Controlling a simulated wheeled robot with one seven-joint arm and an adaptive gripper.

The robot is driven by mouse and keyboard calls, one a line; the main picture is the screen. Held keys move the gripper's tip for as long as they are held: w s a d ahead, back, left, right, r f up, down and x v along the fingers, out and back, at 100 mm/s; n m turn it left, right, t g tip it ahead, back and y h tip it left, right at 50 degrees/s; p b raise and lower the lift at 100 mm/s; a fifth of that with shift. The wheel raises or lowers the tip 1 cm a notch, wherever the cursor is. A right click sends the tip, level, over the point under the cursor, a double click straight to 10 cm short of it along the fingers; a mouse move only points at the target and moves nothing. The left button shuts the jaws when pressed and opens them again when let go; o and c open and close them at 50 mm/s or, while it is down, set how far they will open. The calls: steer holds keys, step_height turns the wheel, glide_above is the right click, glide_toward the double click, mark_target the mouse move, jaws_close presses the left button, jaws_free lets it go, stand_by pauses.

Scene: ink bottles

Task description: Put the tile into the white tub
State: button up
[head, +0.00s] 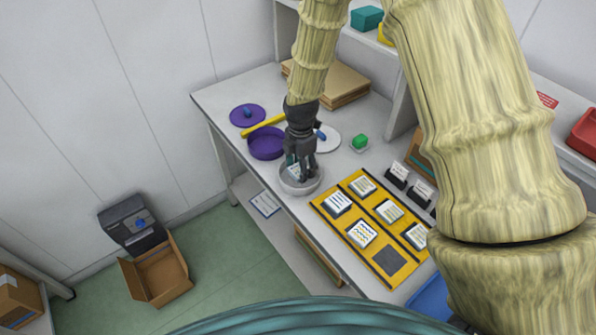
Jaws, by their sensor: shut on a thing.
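The white tub (300,190) stands near the front edge of the table. My gripper (300,172) is directly over the tub, with its fingertips at or just inside the rim. It is shut on a small light tile (292,172), which shows partly beside the fingers at the tub's opening. The fingers hide part of the tile and of the tub's inside. I cannot tell whether the tile touches the tub's floor.
A purple tub (266,144), a purple lid (247,115), a yellow bar (263,126) and a white lid (327,140) lie behind the white tub. A yellow tray (402,272) with several tiles in its recesses lies to the right.

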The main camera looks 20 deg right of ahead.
steer(key=shift+f+p, duration=0.7)
steer(key=shift+f, duration=0.85)
steer(key=shift+f, duration=0.15)
steer(key=o, duration=1.1)
steer(key=shift+r, duration=0.25)
step_height(320, 180, up, 12)
steer(key=b, duration=0.4)
